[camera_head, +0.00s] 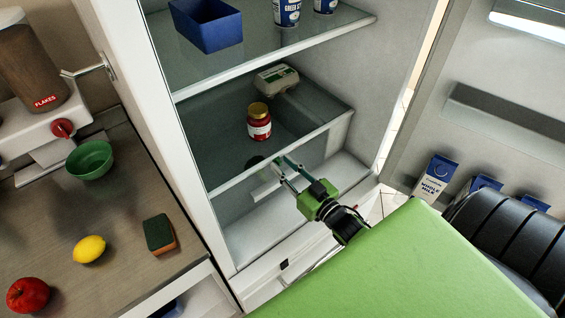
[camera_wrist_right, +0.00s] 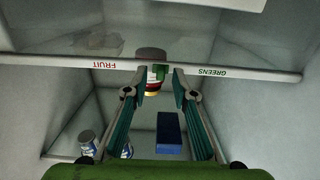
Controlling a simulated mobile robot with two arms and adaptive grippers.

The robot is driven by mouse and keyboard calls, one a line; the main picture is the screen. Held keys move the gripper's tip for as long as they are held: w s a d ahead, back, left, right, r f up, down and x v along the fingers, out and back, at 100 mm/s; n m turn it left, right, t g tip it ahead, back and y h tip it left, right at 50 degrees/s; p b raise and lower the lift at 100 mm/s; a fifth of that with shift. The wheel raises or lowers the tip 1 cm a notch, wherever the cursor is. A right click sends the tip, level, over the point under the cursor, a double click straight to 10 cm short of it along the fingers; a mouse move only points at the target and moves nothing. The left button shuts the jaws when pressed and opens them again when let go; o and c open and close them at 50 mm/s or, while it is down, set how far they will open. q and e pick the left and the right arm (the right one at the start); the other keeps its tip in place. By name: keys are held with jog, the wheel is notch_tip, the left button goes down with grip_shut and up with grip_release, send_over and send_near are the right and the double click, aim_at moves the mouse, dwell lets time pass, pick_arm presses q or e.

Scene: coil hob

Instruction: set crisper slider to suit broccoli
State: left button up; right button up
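My right gripper (camera_head: 282,166) reaches into the open fridge at the front edge of the glass shelf. In the right wrist view its two fingers (camera_wrist_right: 155,90) are apart, at the label strip (camera_wrist_right: 255,75). The strip reads FRUIT in red on the left and GREENS in green on the right, upside down. A small green piece, seemingly the slider (camera_wrist_right: 159,72), shows between the fingertips, between the two words. I cannot tell whether the fingers touch it. My left gripper is not in view.
A red jar with a gold lid (camera_head: 259,122) and an egg carton (camera_head: 276,79) stand on the glass shelf. A blue bin (camera_head: 206,24) and cans are above. The fridge door with milk cartons (camera_head: 436,180) is open on the right. A counter is left.

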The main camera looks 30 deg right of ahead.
aim_at(265, 164)
jog(key=shift+w, duration=0.5)
jog(key=shift+c, duration=0.4)
grip_shut()
jog(key=shift+s+a+p, duration=0.2)
jog(key=shift+a+p, duration=0.25)
jog(key=shift+a, duration=1.3)
jog(key=shift+o, duration=0.4)
grip_release()
jog(key=shift+a, duration=0.1)
jog(key=s, duration=1.2)
jog(key=shift+d, duration=0.45)
